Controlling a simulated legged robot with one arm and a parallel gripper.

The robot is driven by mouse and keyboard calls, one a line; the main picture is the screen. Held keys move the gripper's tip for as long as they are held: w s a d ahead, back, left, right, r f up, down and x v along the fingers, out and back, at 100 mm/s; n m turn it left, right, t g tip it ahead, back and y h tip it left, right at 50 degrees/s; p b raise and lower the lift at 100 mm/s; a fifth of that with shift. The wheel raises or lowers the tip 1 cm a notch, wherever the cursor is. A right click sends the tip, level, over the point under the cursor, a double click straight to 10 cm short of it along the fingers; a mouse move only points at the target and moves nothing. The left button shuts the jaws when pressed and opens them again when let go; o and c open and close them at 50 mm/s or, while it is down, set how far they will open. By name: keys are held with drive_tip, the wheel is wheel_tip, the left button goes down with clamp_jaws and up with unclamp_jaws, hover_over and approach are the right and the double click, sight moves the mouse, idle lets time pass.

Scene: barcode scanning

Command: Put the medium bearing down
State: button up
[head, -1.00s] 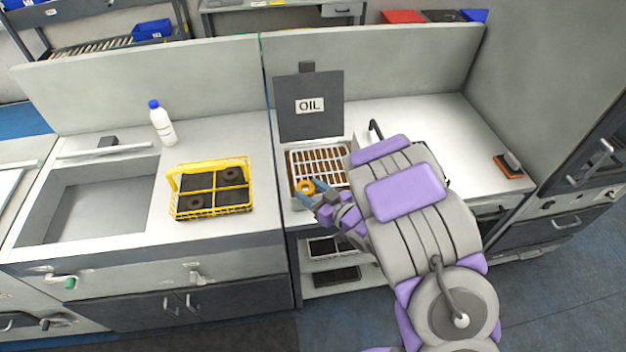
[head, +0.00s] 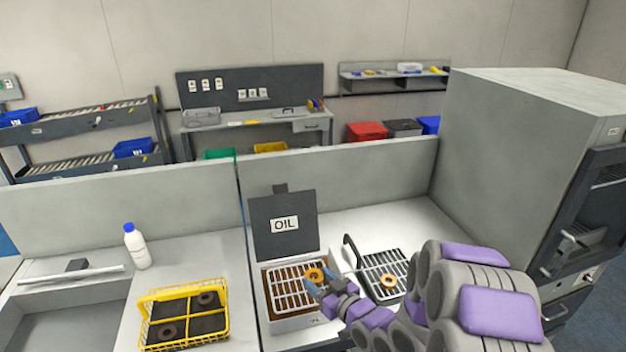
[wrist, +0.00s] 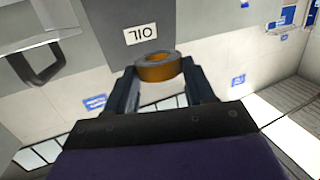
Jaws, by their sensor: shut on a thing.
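My gripper (head: 318,287) is shut on an orange ring-shaped bearing (head: 315,274). In the wrist view the same bearing (wrist: 157,67) sits between the two fingertips (wrist: 161,80). In the head view it appears over the right part of the grate of the oil box (head: 292,322), whose lid (head: 284,245) marked OIL stands open. I cannot tell the bearing's exact height. A second orange ring (head: 389,281) lies on the dark slatted rack (head: 402,264) right of the oil box. My arm covers part of that rack.
A yellow wire basket (head: 146,325) left of the oil box holds two dark rings. A white bottle with a blue cap (head: 137,247) stands behind it, by the sink (head: 65,330). A black handle (head: 350,250) rises at the rack's left. A tall grey cabinet (head: 515,150) stands right.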

drive_tip(key=w+d+r+m+t+h+b, duration=0.2)
drive_tip(key=d+r+m+h, duration=0.1)
drive_tip(key=d+r, duration=0.9)
drive_tip(key=shift+d+m+h, duration=0.4)
drive_tip(key=shift+d+h, duration=0.1)
drive_tip(key=shift+h, duration=0.4)
